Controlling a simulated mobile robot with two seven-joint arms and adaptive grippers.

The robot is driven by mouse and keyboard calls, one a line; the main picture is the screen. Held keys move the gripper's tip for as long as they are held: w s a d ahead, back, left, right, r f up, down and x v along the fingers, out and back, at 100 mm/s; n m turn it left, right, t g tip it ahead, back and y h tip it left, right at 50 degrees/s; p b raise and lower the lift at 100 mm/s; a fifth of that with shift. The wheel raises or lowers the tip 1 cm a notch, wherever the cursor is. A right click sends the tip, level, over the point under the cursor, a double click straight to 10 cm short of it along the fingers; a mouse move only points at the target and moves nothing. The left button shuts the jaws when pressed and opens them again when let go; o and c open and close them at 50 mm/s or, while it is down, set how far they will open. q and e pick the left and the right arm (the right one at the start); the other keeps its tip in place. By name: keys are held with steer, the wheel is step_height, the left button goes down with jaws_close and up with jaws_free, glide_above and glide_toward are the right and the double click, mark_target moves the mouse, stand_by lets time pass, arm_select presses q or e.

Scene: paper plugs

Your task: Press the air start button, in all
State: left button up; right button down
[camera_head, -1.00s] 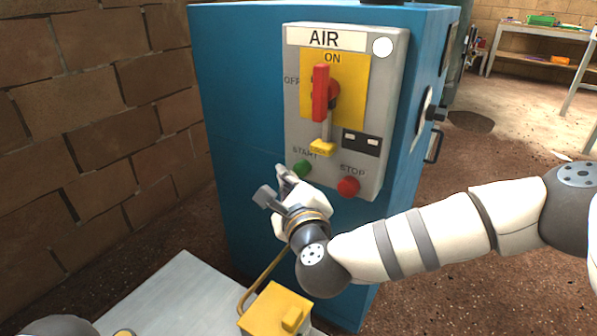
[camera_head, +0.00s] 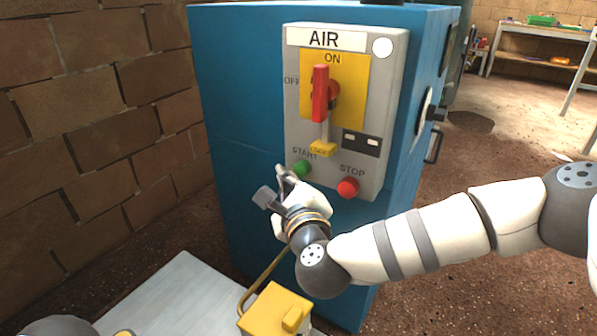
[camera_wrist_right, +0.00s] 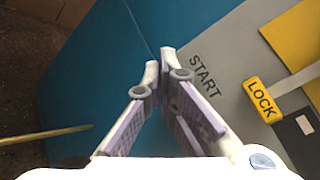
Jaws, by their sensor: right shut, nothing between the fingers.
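The green start button (camera_head: 302,168) is at the lower left of the grey AIR panel (camera_head: 375,110), under the word START. My right gripper (camera_head: 284,172) is shut and empty, with its fingertips just left of the button in the head view. I cannot tell whether they touch it. In the right wrist view the closed fingertips (camera_wrist_right: 162,62) are in front of the panel's edge, left of the START label (camera_wrist_right: 205,75). The green button does not show there, so the fingers may hide it. My left gripper is not in view.
The red stop button (camera_head: 348,187) is right of the start button. Above are a red lever (camera_head: 320,93) and a yellow LOCK tag (camera_head: 323,149). The panel is on a blue cabinet (camera_head: 240,100). A yellow box (camera_head: 270,310) is below my right wrist. A brick wall (camera_head: 90,110) stands left.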

steer(key=shift+w+d, duration=0.25)
steer(key=shift+w, duration=0.1)
steer(key=shift+w+d, duration=0.35)
steer(key=shift+w, duration=0.05)
stand_by(1.0)
steer(key=shift+s+a, duration=0.55)
steer(key=shift+s, duration=0.2)
steer(key=shift+s+a, duration=0.1)
steer(key=s+a+p, duration=0.1)
steer(key=s, duration=0.1)
steer(key=s+a+p, duration=0.1)
steer(key=s, duration=0.1)
steer(key=shift+a, duration=0.4)
